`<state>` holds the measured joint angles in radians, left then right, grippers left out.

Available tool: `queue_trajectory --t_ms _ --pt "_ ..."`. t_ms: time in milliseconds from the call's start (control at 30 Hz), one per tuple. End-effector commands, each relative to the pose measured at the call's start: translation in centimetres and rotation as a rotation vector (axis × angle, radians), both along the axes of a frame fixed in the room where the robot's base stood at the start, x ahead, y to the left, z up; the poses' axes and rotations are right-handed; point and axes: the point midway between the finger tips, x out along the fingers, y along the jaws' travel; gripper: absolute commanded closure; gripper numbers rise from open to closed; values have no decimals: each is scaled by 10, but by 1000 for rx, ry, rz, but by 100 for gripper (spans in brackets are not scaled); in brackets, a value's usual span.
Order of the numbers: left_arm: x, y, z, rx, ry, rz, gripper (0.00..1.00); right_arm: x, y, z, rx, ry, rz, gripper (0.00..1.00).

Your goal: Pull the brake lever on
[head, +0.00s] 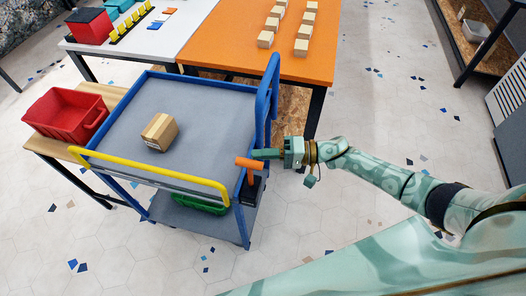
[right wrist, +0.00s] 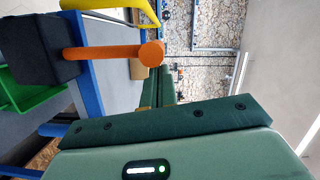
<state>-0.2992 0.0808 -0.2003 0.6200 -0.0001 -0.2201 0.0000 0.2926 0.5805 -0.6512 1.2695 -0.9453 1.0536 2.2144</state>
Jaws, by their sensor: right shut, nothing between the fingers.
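The brake lever is an orange bar with a round end (head: 248,163), on the near right corner post of a blue-framed trolley (head: 185,100). In the right wrist view the lever (right wrist: 108,52) sticks out from a dark block (right wrist: 40,48); that block (head: 254,188) shows below the lever in the head view. My right gripper (head: 257,154) is shut and empty, its green fingers pointing left just beyond the lever. In the right wrist view its fingers (right wrist: 167,88) lie close to the lever's round end; I cannot tell whether they touch. My left gripper is not in view.
The trolley has a yellow handle (head: 150,170), a cardboard box (head: 159,132) on top and a green crate (head: 200,204) below. A red bin (head: 65,113) stands on a wooden bench at left. An orange table (head: 255,50) with several boxes stands behind. The floor at right is clear.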

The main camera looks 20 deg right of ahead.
Motion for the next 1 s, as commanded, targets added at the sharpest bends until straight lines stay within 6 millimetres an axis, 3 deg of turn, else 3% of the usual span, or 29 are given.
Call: queue_trajectory --t_ms 567,1000 --pt "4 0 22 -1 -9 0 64 -12 8 5 -59 -88 1 100" --pt "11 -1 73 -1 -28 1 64 -49 33 8 -238 -352 1 100"
